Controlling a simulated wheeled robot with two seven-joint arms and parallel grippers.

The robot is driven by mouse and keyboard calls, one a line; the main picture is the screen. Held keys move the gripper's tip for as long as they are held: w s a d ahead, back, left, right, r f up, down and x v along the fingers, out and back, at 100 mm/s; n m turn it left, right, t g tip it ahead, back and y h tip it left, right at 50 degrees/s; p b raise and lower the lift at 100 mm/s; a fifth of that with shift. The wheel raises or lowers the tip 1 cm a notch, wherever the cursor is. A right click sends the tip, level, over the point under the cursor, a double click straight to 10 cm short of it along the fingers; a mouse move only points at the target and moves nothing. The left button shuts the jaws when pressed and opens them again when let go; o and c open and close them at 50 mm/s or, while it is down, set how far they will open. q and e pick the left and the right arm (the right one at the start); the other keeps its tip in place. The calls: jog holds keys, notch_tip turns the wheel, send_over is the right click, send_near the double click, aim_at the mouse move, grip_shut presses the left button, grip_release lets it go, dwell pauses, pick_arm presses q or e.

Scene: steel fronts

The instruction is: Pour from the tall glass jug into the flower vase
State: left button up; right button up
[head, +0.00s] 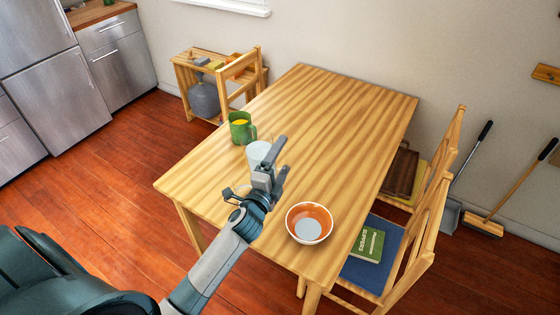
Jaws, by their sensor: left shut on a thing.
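My left gripper (280,160) is over the near part of the wooden table and shut on a pale, glassy vessel (257,152), which appears to be the tall glass jug. The fingers and wrist hide much of it, so its contents and whether it touches the table cannot be told. A green mug-like vessel (238,133) with a handle and something yellow inside stands just behind it, to the left. I see nothing that is clearly a flower vase. My right gripper is out of view.
A bowl with an orange inside (309,236) stands at the near right of the table (335,110). The table's far part is clear. Chairs stand at the right, one with a green book (368,245) on its seat. A small wooden stand (185,75) is behind left.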

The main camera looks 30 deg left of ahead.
pick_arm(q)
jog(key=shift+w+d+r+n+b, duration=0.1)
jog(key=shift+d+n+b, duration=0.2)
jog(key=shift+n+b, duration=0.25)
